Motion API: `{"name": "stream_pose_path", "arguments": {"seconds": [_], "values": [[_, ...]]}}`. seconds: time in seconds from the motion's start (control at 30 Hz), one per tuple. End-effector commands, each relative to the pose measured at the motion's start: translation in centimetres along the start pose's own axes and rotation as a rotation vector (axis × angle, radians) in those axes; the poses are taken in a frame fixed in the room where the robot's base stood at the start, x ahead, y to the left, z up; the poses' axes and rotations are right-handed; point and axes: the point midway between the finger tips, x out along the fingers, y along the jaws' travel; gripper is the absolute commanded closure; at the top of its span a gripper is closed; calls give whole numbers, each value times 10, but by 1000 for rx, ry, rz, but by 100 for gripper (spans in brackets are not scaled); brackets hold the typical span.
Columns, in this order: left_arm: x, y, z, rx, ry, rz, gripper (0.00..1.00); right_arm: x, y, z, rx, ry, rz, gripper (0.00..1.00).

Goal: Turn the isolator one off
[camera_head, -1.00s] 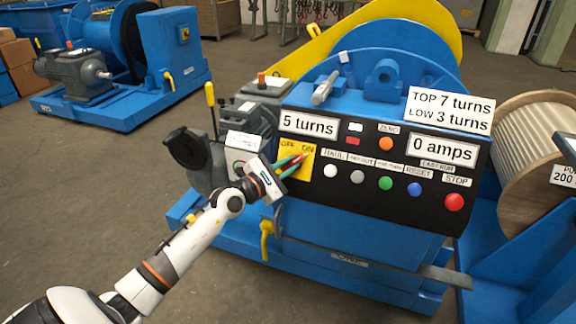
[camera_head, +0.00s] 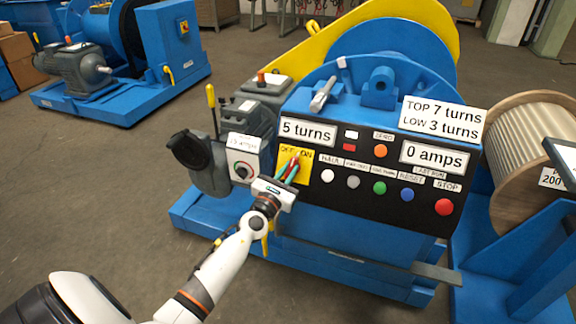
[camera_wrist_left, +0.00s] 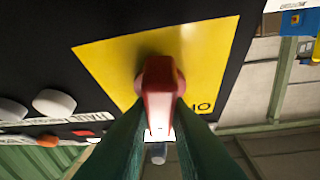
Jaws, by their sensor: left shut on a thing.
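The isolator is a yellow plate (camera_head: 304,176) marked OFF and ON, with a red handle, at the left end of the black control panel. My left gripper (camera_head: 288,170) reaches it from below and is shut on the handle. In the head view the fingers cover most of the handle, and its tip points up between the two words. In the left wrist view the red handle (camera_wrist_left: 160,88) stands out from the yellow plate (camera_wrist_left: 205,62), between the dark green fingers (camera_wrist_left: 158,135). My right gripper is not in view.
Right of the isolator is a row of buttons, ending in a red stop button (camera_head: 444,207). Signs read "5 turns" (camera_head: 307,131) and "0 amps" (camera_head: 434,156). A grey box with a dial (camera_head: 241,170) stands close on the left. A wooden cable drum (camera_head: 515,145) is at the right.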

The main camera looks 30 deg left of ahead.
Motion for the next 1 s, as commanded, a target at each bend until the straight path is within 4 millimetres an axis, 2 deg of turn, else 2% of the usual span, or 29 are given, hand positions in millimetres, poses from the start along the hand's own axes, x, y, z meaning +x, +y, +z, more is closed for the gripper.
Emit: {"name": "stream_pose_path", "arguments": {"seconds": [0.2,0.4,1.0], "values": [[0,3,-1,-174,-2,-120,100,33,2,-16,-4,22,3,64],[0,4,-1,-329,-3,-230,100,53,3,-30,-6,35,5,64],[1,6,-2,-714,-2,-504,100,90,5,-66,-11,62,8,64]]}}
